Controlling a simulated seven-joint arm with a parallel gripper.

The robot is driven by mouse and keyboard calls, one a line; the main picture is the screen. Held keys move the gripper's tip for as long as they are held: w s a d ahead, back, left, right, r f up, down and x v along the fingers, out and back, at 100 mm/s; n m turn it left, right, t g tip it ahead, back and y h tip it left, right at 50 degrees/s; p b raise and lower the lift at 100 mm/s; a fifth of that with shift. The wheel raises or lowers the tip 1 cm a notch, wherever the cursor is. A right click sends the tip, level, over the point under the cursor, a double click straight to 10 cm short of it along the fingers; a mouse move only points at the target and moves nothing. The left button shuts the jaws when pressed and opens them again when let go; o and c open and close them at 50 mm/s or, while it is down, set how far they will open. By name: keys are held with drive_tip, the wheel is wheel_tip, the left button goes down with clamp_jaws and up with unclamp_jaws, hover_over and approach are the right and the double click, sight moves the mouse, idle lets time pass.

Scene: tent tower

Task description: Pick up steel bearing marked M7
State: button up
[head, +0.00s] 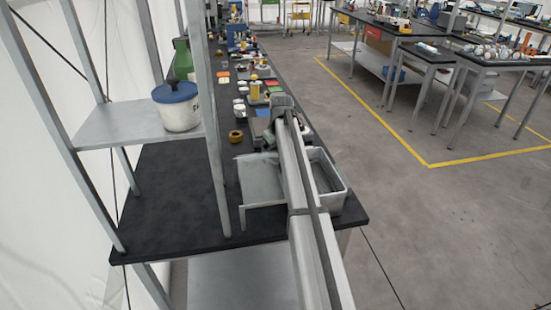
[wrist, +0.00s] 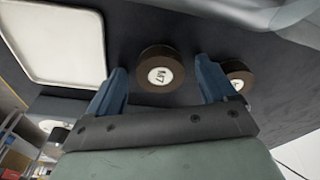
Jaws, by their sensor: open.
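The steel bearing marked M7 (wrist: 160,72) shows in the wrist view as a short dark brown cylinder with a white label face. It stands on a dark surface and appears between and just beyond the tips of my gripper (wrist: 162,88). My gripper's two blue fingers are apart with nothing held between them. A second, similar dark cylinder (wrist: 234,68) is by the right finger, which partly covers it; its label is not readable. In the head view my arm hides the gripper's fingers, and I cannot make out the M7 bearing there.
A white tray (wrist: 42,40) lies left of the bearing in the wrist view. In the head view, a grey metal bin (head: 338,192) is right of my arm. A shelf post (head: 209,130) and a blue-lidded pot (head: 180,112) are at the left. Several small items line the bench (head: 180,205) farther back.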

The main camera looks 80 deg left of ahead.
drive_tip(key=c, duration=1.2)
drive_tip(key=shift+r, duration=0.1)
drive_tip(key=shift+c, duration=0.2)
drive_tip(key=shift+r, duration=0.1)
